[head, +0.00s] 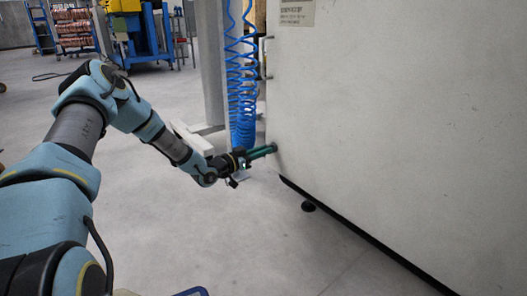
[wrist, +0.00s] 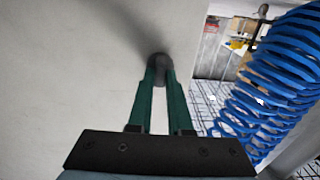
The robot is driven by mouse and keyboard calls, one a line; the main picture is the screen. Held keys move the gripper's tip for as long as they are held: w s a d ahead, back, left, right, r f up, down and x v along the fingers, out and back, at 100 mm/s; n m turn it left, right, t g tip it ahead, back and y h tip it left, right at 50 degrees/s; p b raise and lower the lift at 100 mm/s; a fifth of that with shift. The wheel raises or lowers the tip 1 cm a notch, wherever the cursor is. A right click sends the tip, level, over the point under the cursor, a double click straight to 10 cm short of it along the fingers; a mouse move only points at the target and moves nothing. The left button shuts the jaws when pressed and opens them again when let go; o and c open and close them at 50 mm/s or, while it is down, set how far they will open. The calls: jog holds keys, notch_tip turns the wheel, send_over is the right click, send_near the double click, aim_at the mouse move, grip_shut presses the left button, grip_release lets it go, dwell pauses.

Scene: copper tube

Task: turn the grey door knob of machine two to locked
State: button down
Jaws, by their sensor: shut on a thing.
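The machine (head: 400,120) is a large off-white cabinet filling the right of the head view. Its grey door knob (wrist: 158,66) shows in the wrist view as a small dark grey round piece on the pale panel (wrist: 70,70). My gripper (wrist: 158,78) has two green fingers, and their tips are closed on the sides of the knob. In the head view my gripper (head: 272,149) reaches the cabinet's left edge, low down, and the knob is hidden there by the fingers. I cannot tell the knob's turn angle or any lock marking.
Coiled blue hoses (head: 242,85) hang just left of the cabinet edge, close to my gripper; they also fill the right of the wrist view (wrist: 265,85). A grey post (head: 212,60) stands behind them. The floor (head: 240,240) in front of the cabinet is clear.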

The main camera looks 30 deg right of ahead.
jog(key=shift+w+f+n+p, duration=0.15)
jog(key=shift+n+p, duration=1.5)
jog(key=shift+n, duration=2.85)
jog(key=shift+w+f+n+p, duration=0.1)
jog(key=shift+n+p, duration=1.5)
jog(key=shift+n, duration=2.9)
jog(key=c, duration=0.8)
grip_release()
jog(key=shift+c, duration=0.2)
jog(key=shift+a, duration=0.15)
